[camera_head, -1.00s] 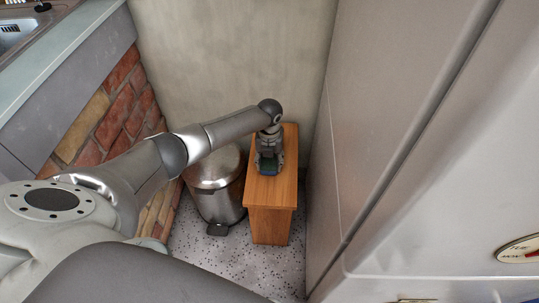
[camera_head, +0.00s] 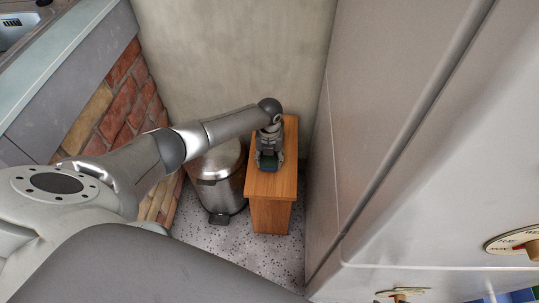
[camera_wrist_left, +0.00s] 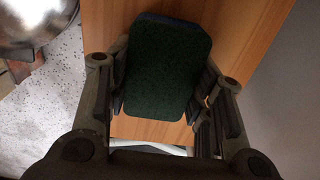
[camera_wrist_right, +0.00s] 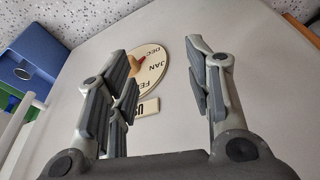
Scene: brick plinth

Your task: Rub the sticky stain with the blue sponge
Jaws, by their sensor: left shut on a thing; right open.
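The sponge (camera_wrist_left: 166,65) shows in the left wrist view between my left gripper's fingers, with a dark green face toward the camera and a thin blue edge. My left gripper (camera_head: 268,165) is shut on it, over the wooden stand (camera_head: 276,183). In the head view only a small part of the sponge shows under the gripper. I cannot tell whether it touches the wood. No stain shows in any view. My right gripper (camera_wrist_right: 160,85) is open and empty, in front of a pale surface with a round calendar dial (camera_wrist_right: 150,65).
A metal pedal bin (camera_head: 219,180) stands close to the left of the wooden stand. A brick plinth (camera_head: 115,105) under the counter is further left. A tall pale cabinet (camera_head: 400,130) is close on the right. Speckled floor (camera_head: 245,250) lies in front.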

